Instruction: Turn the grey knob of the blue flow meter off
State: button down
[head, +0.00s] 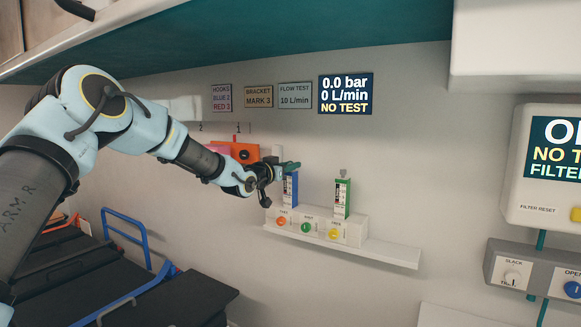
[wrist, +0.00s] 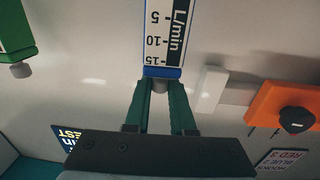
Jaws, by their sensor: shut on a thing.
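The blue flow meter (head: 291,190) stands upright at the left of a white block on the wall shelf. In the wrist view the blue flow meter (wrist: 163,72) appears upside down, its L/min scale showing 5, 10 and 15. Its grey knob (wrist: 161,86) sits at its end, between the tips of my two green fingers. My gripper (wrist: 161,98) is shut on this knob. In the head view my gripper (head: 284,168) reaches in from the left at the top of the blue meter, and the knob is hidden there.
A green flow meter (head: 343,195) with its own grey knob stands close on the right. Below are several coloured buttons on the white block (head: 354,232). An orange device (head: 245,152) hangs at the left. The wall display (head: 346,95) reads 0.0 bar, 0 L/min, NO TEST.

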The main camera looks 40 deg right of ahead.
jog(key=shift+s+f+t+b, duration=0.1)
jog(key=shift+f+t+b, duration=0.2)
jog(key=shift+b, duration=0.85)
jog(key=shift+n+t+b, duration=0.3)
jog(key=shift+n+b, duration=0.1)
jog(key=shift+b, duration=0.2)
jog(key=n+t+b, duration=0.1)
jog(key=b, duration=0.2)
jog(key=shift+s+y, duration=0.1)
jog(key=shift+y, duration=0.3)
jog(key=n+t, duration=0.1)
jog(key=n+t+y+b, duration=0.1)
jog(key=t, duration=0.1)
jog(key=shift+d+r, duration=0.1)
jog(key=shift+r, duration=0.2)
jog(key=n+t+y+p, duration=0.2)
jog(key=t+p, duration=0.1)
jog(key=shift+r+n+t+y, duration=0.3)
jog(key=shift+r+y, duration=0.05)
jog(key=shift+y, duration=0.05)
jog(key=n+t+y+p, duration=0.2)
jog(key=p, duration=0.2)
jog(key=shift+f+y, duration=0.15)
jog(key=shift+y, duration=0.15)
jog(key=shift+f+n+y+p, duration=0.1)
jog(key=shift+n+y+p, duration=0.2)
jog(key=shift+p, duration=0.2)
jog(key=shift+w+f+t+y, duration=0.1)
jog(key=shift+w+t+y, duration=0.1)
jog(key=shift+t+y, duration=0.15)
